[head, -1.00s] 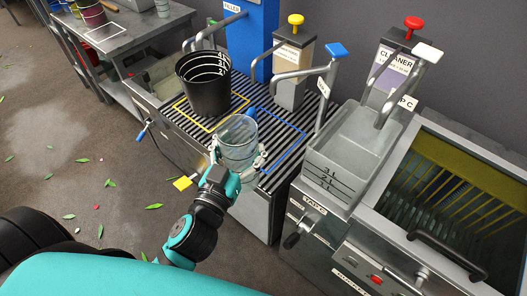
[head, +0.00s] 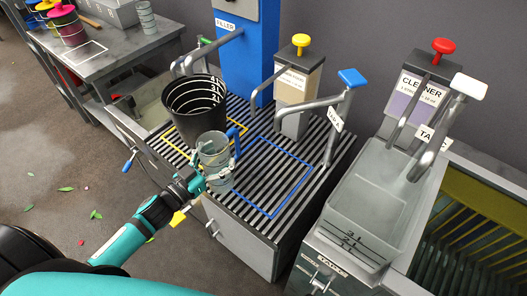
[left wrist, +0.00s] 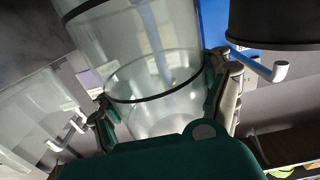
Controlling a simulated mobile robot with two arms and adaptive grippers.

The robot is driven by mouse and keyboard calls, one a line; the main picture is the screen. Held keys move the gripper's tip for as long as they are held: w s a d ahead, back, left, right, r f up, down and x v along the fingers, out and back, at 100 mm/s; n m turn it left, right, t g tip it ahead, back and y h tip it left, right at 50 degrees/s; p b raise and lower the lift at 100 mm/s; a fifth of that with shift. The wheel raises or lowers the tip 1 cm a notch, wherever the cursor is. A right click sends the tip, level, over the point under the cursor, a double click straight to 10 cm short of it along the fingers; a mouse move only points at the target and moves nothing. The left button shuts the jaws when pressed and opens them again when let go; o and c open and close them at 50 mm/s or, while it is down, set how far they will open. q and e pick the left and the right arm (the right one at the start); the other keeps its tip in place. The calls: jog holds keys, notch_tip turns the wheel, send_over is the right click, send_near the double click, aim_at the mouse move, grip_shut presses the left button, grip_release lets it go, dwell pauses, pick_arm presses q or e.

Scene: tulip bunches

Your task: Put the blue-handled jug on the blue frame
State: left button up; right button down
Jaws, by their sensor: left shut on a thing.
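The blue-handled jug (head: 214,160) is clear, with its blue handle (head: 236,135) at its upper right in the head view. My left gripper (head: 213,176) is shut around its lower body, which also shows between the fingers in the left wrist view (left wrist: 155,85). The jug looks nearly upright over the slatted grille, between the yellow and blue frames. I cannot tell whether its base touches the grille. The blue frame (head: 292,192) is a thin outline on the grille to the right of the jug, and its inside is empty. My right gripper is not in view.
A black bucket (head: 195,105) stands on the yellow frame (head: 172,141), close behind the jug. A blue-topped tap (head: 345,105) rises at the blue frame's back right. A grey basin (head: 362,205) is to the right. The blue filler (head: 243,50) stands behind.

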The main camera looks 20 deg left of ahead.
pick_arm(q)
jog(key=w+d+f, duration=0.4)
jog(key=w+d, duration=0.6)
jog(key=w, duration=0.1)
jog(key=shift+w+f+b, duration=0.15)
jog(key=shift+f+b, duration=0.25)
jog(key=shift+b, duration=0.05)
jog(key=shift+f, duration=0.2)
jog(key=o, duration=1.7)
jog(key=shift+r, duration=0.15)
